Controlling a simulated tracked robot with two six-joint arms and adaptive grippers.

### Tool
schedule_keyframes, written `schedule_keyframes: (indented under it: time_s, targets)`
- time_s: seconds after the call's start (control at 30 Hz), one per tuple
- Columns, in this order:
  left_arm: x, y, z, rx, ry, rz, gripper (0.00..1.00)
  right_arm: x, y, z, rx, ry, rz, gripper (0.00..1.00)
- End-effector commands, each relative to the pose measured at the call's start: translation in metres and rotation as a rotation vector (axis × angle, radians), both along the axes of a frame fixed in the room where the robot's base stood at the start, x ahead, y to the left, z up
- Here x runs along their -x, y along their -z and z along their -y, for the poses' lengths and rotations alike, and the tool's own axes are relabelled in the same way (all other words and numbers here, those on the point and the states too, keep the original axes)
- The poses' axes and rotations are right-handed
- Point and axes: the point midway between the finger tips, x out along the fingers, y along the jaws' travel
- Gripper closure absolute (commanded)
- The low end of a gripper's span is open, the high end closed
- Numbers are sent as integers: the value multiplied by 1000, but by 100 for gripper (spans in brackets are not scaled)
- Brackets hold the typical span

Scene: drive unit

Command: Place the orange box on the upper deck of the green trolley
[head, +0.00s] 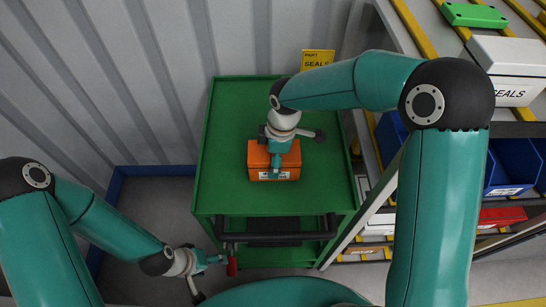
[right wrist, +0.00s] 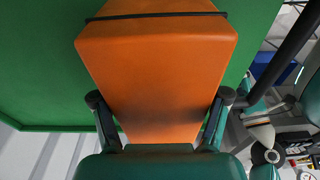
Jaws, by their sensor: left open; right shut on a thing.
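The orange box (head: 258,155) is over the upper deck of the green trolley (head: 235,110), near its middle. A label shows on its front side. My right gripper (head: 284,155) is shut on the box from above. In the right wrist view the box (right wrist: 155,70) sits between the two fingers (right wrist: 160,115), with a dark band across it and green deck (right wrist: 35,70) behind. I cannot tell whether its underside touches the deck. My left gripper (head: 212,277) is open and empty, low at the trolley's front left corner, beside a red grip (head: 232,266).
The trolley's dark handle (head: 280,239) runs along its front edge. A shelf rack with blue bins (head: 505,165) and a white box (head: 510,65) stands close on the right. A corrugated wall (head: 120,80) is behind and left. Bare deck surrounds the box.

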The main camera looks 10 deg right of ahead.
Motion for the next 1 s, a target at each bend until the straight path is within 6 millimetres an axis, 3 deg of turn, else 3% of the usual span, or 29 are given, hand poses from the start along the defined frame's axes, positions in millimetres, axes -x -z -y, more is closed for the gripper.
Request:
schedule_keyframes:
  time_s: [0.1,0.13,0.27,0.7,0.87,1.0]
  targets:
    - [0,2,0,0,0,0,28,-1,2,0,-1,0,2,92]
    - [0,1,0,0,0,0,28,0,1,0,0,0,0,21]
    - [0,1,0,0,0,0,28,0,1,0,0,0,0,1]
    - [0,0,0,0,0,0,28,-1,-4,0,0,1,3,1]
    - [0,2,0,0,0,0,28,-1,-24,3,0,2,5,1]
    - [0,4,0,0,0,0,28,0,-52,6,-2,3,7,1]
